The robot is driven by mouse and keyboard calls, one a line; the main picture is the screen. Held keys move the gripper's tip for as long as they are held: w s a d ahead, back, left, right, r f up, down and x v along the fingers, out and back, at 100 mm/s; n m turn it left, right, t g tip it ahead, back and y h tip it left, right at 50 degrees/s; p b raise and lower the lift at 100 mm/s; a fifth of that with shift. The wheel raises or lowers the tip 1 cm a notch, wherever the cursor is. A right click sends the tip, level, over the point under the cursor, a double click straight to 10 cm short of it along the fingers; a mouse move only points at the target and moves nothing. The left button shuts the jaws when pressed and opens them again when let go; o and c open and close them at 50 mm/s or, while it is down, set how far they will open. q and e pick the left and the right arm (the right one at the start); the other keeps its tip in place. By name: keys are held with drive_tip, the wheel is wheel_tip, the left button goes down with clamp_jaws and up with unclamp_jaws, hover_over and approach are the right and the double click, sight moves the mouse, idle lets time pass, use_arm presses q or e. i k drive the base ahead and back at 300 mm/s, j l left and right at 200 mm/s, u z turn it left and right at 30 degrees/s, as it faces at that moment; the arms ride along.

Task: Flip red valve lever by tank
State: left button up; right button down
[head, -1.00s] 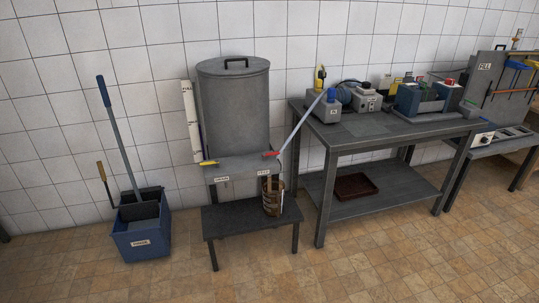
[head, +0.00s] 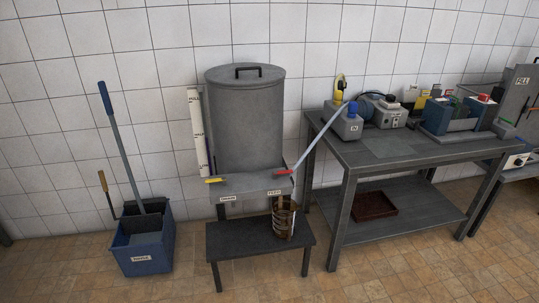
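The tank (head: 245,125) is a grey lidded cylinder on a stand against the tiled wall. The red valve lever (head: 284,172) is at the right of the shelf front (head: 250,188) below the tank, near a small label. A yellow lever (head: 215,180) is at the left of the same front, above another label. A pale hose (head: 325,132) rises from near the red lever to the workbench. A brown basket-like container (head: 284,217) stands on the low table below the red lever. Neither of my grippers is in the head view.
A blue bucket (head: 144,243) with a mop and a smaller handle stands left of the low dark table (head: 240,238). A workbench (head: 385,152) with pumps and devices stands right, a brown tray (head: 374,206) on its lower shelf. The tiled floor in front is clear.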

sight(275, 173)
drive_tip(key=i+l+u, duration=0.35)
drive_tip(key=i, duration=0.45)
drive_tip(key=i+l+u, duration=0.4)
drive_tip(key=i+l, duration=0.3)
drive_tip(key=l, duration=0.1)
